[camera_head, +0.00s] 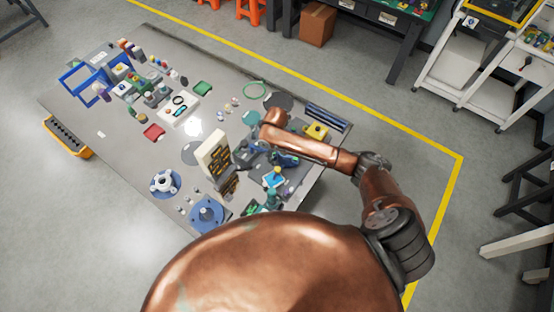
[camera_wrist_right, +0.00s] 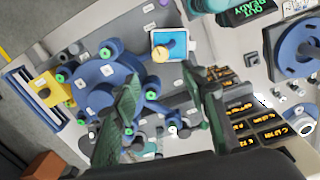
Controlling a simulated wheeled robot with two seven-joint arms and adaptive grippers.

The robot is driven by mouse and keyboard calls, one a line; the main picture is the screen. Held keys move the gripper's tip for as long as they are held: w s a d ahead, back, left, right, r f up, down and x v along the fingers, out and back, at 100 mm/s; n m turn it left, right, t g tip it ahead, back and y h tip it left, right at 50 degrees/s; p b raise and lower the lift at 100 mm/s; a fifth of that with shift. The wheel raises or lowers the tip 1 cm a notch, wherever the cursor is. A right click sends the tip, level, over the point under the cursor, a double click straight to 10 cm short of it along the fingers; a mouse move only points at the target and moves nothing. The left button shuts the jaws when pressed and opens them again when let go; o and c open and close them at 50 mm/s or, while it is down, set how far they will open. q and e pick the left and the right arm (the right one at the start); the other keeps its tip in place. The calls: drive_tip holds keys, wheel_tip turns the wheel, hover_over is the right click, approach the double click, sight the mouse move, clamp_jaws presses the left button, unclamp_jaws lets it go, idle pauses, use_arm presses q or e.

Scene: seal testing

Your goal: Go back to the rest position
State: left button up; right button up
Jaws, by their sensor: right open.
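My right arm reaches in from the right over the grey table (camera_head: 110,140), and its wrist is above the table's right part. In the right wrist view my right gripper (camera_wrist_right: 163,115) has its two green fingers well apart, with nothing between them. They hang over a blue fixture (camera_wrist_right: 95,82) with several round green-marked parts. Whether the fingers touch it I cannot tell. In the head view the fingers are mostly hidden by the arm. My left gripper is not in view.
A beige panel with dark labels (camera_head: 212,150) stands upright left of my right wrist. Blue flanges (camera_head: 207,216) lie near the front edge. A yellow block (camera_head: 317,130) is at the right. Blue frames (camera_head: 78,78) and small parts crowd the left.

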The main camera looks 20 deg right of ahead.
idle(0.5)
drive_tip(key=s+a+f+t+y, duration=0.1)
drive_tip(key=s+a, duration=0.2)
drive_tip(key=s, duration=0.4)
drive_tip(key=s+a+f+t+y, duration=0.1)
drive_tip(key=s+a+y, duration=0.15)
drive_tip(key=s, duration=0.35)
drive_tip(key=s+d+r+m+t+h, duration=0.1)
drive_tip(key=s+d+r+m+h, duration=0.15)
drive_tip(key=s+d, duration=0.5)
drive_tip(key=s+d+r+m+t+h, duration=0.1)
drive_tip(key=s+d+r+m, duration=0.15)
drive_tip(key=s+d, duration=0.55)
wheel_tip(320, 180, down, 39)
drive_tip(key=s+a+n+g+b, duration=0.2)
drive_tip(key=b, duration=0.9)
drive_tip(key=s+f+b, duration=0.5)
drive_tip(key=s+f, duration=0.4)
drive_tip(key=f, duration=0.5)
drive_tip(key=s+f+g+b, duration=0.1)
drive_tip(key=s+f+b, duration=0.3)
drive_tip(key=s+f, duration=0.6)
wheel_tip(320, 180, down, 4)
drive_tip(key=shift+s+f+b, duration=0.1)
drive_tip(key=shift+s+b, duration=0.1)
drive_tip(key=shift+b, duration=0.15)
drive_tip(key=shift+a, duration=0.1)
